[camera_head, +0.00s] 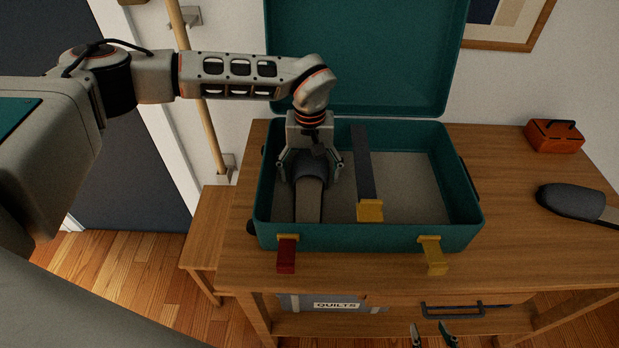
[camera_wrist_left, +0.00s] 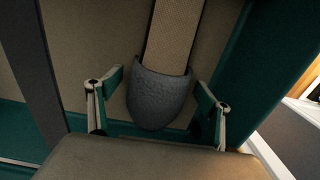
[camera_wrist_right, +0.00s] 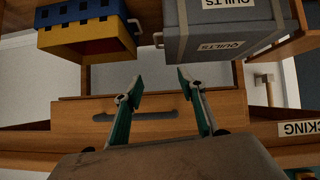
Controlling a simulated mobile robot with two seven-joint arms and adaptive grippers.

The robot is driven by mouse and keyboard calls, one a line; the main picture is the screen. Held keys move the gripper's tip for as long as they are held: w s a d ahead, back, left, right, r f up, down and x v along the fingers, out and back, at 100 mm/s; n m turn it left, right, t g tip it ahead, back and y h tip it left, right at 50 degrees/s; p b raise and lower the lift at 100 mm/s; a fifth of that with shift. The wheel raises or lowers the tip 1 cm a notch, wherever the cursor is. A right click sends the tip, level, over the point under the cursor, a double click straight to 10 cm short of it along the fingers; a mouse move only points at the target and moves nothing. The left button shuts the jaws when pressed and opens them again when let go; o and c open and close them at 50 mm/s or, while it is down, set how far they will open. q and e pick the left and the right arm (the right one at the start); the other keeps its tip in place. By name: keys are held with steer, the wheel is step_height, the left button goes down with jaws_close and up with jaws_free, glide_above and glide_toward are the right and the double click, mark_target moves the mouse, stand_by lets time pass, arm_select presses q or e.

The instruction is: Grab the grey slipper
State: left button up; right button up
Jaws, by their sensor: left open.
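A grey slipper (camera_head: 311,172) with a dark grey toe and tan insole lies in the left part of the open teal suitcase (camera_head: 370,238). It also shows in the left wrist view (camera_wrist_left: 160,100). My left gripper (camera_head: 310,178) points down over its toe, open, with one finger on each side. The left wrist view shows a gap between each finger and the toe. A second grey slipper (camera_head: 573,198) lies on the desk at the right, partly cut off. My right gripper (camera_wrist_right: 160,80) is open and empty, low in front of the desk.
A dark strap with a yellow buckle (camera_head: 370,210) lies in the suitcase beside the slipper. The lid stands open behind. An orange box (camera_head: 554,136) is at the desk's back right. Grey quilts boxes (camera_wrist_right: 225,30) and a blue and yellow box (camera_wrist_right: 88,35) sit below.

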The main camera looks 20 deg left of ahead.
mark_target(310, 168)
arm_select(q)
steer(key=shift+f, duration=0.5)
steer(key=c, duration=1.3)
steer(key=shift+o, duration=0.2)
steer(key=shift+r, duration=0.1)
step_height(310, 168, up, 20)
